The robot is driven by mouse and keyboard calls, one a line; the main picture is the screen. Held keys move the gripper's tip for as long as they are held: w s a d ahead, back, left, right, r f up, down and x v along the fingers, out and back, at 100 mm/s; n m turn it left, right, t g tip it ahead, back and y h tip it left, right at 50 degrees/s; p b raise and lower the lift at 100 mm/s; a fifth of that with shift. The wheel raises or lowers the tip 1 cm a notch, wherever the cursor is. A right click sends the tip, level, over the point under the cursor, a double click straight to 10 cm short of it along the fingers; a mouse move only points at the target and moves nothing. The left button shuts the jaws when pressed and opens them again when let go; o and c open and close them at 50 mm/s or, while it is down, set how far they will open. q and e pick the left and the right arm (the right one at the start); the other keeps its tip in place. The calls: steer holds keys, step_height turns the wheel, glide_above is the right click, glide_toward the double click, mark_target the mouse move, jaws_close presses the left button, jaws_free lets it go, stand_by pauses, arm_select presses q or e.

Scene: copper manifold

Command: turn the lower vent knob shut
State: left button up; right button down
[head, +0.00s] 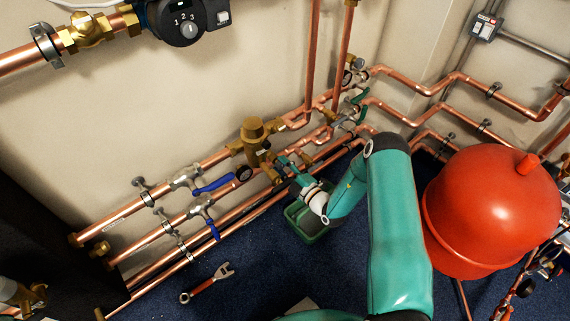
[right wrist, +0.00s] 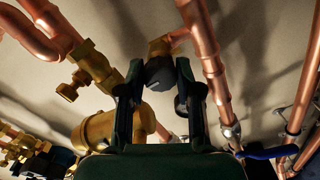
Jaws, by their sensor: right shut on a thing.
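In the right wrist view a small dark knob (right wrist: 159,73) sits on a brass fitting on the copper pipework. My right gripper (right wrist: 160,68) has its two dark fingers on either side of this knob and is shut on it. In the head view my right gripper (head: 286,166) reaches the pipes just right of the brass mixing valve (head: 253,140). There the gripper and the pipes hide the knob. I cannot read how far the knob is turned. My left gripper is not in view.
Blue lever handles (head: 213,186) stick out left of the gripper, and green levers (head: 360,97) lie above right. A green bin (head: 300,222) stands under the right wrist. A red tank (head: 490,210) stands right of my arm. A wrench (head: 207,284) lies on the blue floor.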

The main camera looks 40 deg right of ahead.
steer(key=shift+s+d+f+m, duration=0.1)
steer(key=shift+f+m, duration=0.05)
steer(key=shift+m, duration=0.4)
steer(key=shift+s+d+f+m, duration=0.1)
steer(key=shift+m, duration=0.45)
steer(key=c, duration=0.9)
jaws_free()
steer(key=shift+o, duration=0.7)
steer(key=shift+w, duration=0.1)
steer(key=shift+a, duration=0.1)
steer(key=shift+r, duration=0.1)
steer(key=s, duration=1.2)
steer(key=shift+d, duration=0.45)
